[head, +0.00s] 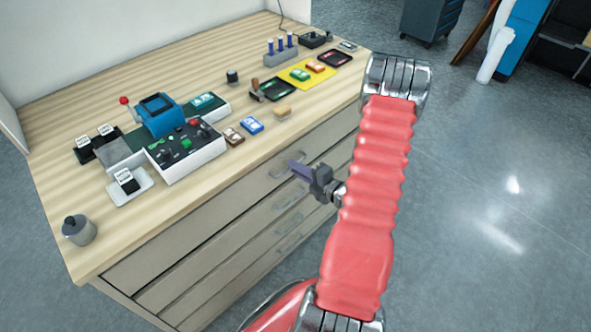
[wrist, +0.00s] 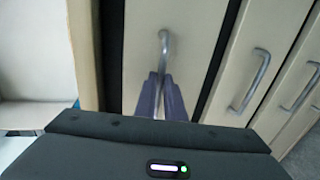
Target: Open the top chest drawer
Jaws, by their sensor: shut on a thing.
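The chest (head: 225,215) is beige with several stacked drawers under a wooden top. The top drawer (head: 190,225) has a curved metal handle (head: 283,163). My gripper (head: 296,167) reaches this handle from the right in the head view. In the wrist view, the top drawer front (wrist: 195,25) is the leftmost panel, and its handle (wrist: 163,45) runs down between my purple fingers (wrist: 160,95). My gripper is shut on this handle; the fingers cover its lower end. A dark strip separates this drawer from the one beside it; how far it stands out I cannot tell.
Lower drawers with handles (wrist: 250,80) lie just right in the wrist view. The wooden top (head: 80,170) carries a blue device (head: 160,115), a control box (head: 185,150), a dark canister (head: 79,229) and several small items. Grey floor (head: 480,200) at right is clear.

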